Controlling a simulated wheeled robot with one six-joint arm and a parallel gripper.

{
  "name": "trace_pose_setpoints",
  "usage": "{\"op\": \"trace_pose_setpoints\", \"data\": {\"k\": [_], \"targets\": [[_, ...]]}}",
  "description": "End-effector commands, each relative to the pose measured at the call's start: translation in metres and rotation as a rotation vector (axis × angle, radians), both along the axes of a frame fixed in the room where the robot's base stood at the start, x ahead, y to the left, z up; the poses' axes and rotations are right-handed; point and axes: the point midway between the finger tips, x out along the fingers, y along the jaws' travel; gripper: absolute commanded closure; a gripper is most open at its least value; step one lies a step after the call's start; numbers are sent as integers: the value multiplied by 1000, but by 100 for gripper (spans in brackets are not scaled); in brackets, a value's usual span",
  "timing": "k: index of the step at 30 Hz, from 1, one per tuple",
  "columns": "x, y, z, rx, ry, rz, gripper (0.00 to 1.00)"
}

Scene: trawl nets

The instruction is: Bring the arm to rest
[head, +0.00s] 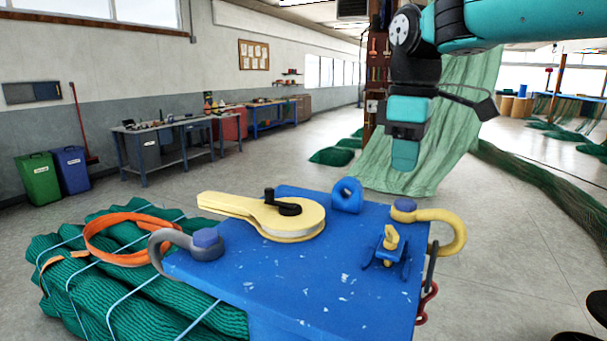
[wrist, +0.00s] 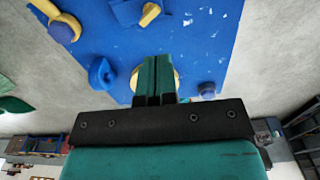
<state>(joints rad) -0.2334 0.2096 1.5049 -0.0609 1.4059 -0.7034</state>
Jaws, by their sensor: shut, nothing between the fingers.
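My gripper (head: 405,155) hangs pointing down from my teal and black arm in the upper right of the head view. It is above and beyond the far edge of the blue table (head: 290,270) in the picture, apart from everything on it. In the wrist view my gripper (wrist: 157,65) shows its two teal fingers together, with nothing between them. The blue tabletop (wrist: 205,75) lies below, and the fingers partly hide the yellow block there.
On the table are a yellow snatch block (head: 285,215), a blue eye (head: 347,195), a grey shackle (head: 190,245), a yellow shackle (head: 440,222) and a cleat with a yellow piece (head: 390,245). Green netting (head: 130,290) with an orange strap lies left. Green net (head: 440,130) hangs behind my gripper.

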Motion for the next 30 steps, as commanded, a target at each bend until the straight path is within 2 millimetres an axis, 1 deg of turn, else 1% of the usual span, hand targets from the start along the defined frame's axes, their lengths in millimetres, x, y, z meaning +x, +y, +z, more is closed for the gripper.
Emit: {"op": "trace_pose_setpoints", "data": {"k": [1,2,5,6,8,9,11,12,15,18,21,30], "targets": [[-17,1,-16,12,-4,-17,100],[-28,3,-26,23,-8,-32,100],[-71,10,-60,78,-16,-93,100],[-89,14,-74,105,-15,-119,100],[-118,19,-95,150,-8,-162,100],[-137,22,-108,179,1,-190,100],[-164,28,-126,223,16,-233,100],[-181,30,-137,250,28,-259,100],[-214,36,-157,305,58,-318,100],[-234,40,-168,338,79,-355,100],[-241,41,-172,350,88,-371,100],[-242,41,-172,350,89,-372,100]]}}
